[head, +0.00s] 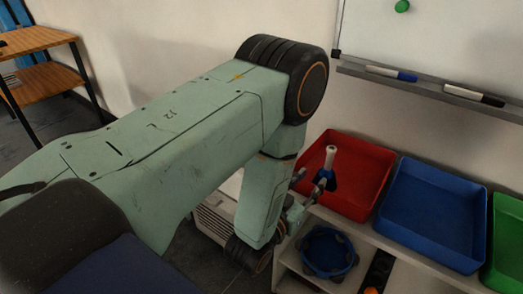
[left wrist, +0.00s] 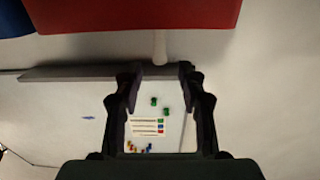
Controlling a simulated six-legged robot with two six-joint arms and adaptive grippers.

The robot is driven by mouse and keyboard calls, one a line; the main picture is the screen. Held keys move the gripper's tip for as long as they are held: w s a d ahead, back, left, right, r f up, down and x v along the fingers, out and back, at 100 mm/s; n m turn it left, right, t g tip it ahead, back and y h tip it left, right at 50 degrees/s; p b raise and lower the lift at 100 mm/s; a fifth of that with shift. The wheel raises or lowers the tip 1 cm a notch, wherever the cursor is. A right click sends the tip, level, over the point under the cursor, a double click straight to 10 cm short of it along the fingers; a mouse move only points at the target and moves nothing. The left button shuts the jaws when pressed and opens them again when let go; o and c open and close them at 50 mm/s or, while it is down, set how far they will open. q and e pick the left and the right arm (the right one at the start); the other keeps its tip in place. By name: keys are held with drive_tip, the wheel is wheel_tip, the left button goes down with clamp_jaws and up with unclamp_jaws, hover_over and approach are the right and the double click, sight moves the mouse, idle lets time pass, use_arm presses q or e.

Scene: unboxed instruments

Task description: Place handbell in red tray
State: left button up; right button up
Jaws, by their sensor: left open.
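The lower part of the bell is hidden in the wrist view. My right gripper is not in view.
A blue tray (head: 435,212) and a green tray (head: 508,240) stand right of the red one. A blue tambourine (head: 328,251) lies in the shelf below, with a dark object holding an orange item (head: 373,290) beside it. A whiteboard ledge (head: 430,88) runs behind.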

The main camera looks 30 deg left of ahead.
use_arm(q)
drive_tip(key=s+a+f+g+y, duration=0.1)
drive_tip(key=s+a+f+g, duration=0.2)
drive_tip(key=s+f+g, duration=1.15)
drive_tip(key=s, duration=0.7)
drive_tip(key=s+f+n+g, duration=0.1)
drive_tip(key=s+f+g, duration=0.2)
drive_tip(key=s, duration=0.8)
drive_tip(key=shift+s+f, duration=0.2)
drive_tip(key=shift+f, duration=0.2)
